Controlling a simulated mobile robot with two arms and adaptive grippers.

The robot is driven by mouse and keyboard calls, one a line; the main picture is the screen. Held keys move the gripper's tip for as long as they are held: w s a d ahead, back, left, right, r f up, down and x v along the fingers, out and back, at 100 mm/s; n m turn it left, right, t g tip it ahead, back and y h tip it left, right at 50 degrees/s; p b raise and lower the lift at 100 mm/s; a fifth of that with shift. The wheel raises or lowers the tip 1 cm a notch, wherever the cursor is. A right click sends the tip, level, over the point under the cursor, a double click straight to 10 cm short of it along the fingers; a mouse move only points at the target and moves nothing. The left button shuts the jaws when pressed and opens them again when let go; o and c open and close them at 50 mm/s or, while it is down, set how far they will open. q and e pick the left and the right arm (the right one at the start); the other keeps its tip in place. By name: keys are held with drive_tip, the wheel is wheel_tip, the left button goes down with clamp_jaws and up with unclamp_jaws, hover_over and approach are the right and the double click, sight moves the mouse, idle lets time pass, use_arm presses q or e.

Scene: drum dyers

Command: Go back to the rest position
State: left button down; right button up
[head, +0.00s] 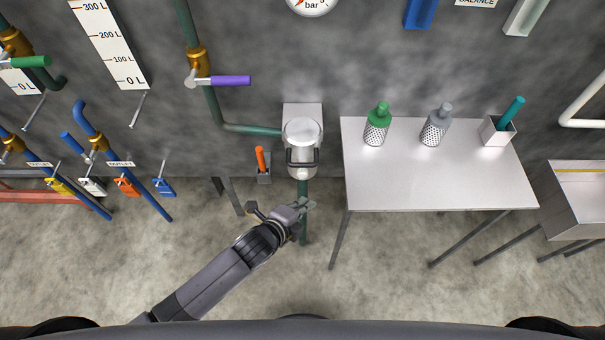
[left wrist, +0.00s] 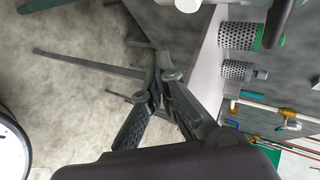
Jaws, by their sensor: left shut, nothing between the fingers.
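My left gripper (head: 303,205) is shut and empty in the head view. It hangs in front of and below the white-lidded wall unit (head: 302,135), close to a green vertical pipe, and left of the metal table (head: 430,185). In the left wrist view the fingers of my left gripper (left wrist: 168,78) meet at their tips with nothing between them. My right gripper shows in neither view.
The table bears a green-capped perforated cylinder (head: 377,125), a grey-capped one (head: 436,125) and a white box (head: 497,131) with a teal handle. An orange-handled tool (head: 261,160) sits in a wall holder. Open floor (head: 110,260) lies at left.

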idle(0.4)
use_arm(q)
drive_tip(key=s+a+f+n+g+y, duration=0.1)
drive_tip(key=s+a+f+n+y, duration=0.1)
drive_tip(key=s+a+f+n, duration=0.45)
drive_tip(key=s+a+f+n+g+y+b, duration=0.15)
drive_tip(key=a+f, duration=0.25)
drive_tip(key=f, duration=0.6)
drive_tip(key=s+a+f+n+g+y, duration=0.1)
drive_tip(key=s+a+f+n, duration=0.3)
drive_tip(key=f, duration=0.4)
drive_tip(key=s+a+f+n+g+y, duration=0.1)
drive_tip(key=s+a+f+n, duration=0.3)
drive_tip(key=s, duration=0.8)
drive_tip(key=s+a+f+n+g+y, duration=0.1)
drive_tip(key=s+a+f+n+g, duration=0.3)
drive_tip(key=s, duration=0.9)
wheel_tip(320, 180, down, 3)
drive_tip(key=shift+a+f+n+b, duration=0.15)
drive_tip(key=shift+a+n+b, duration=0.15)
drive_tip(key=shift+a+n, duration=0.3)
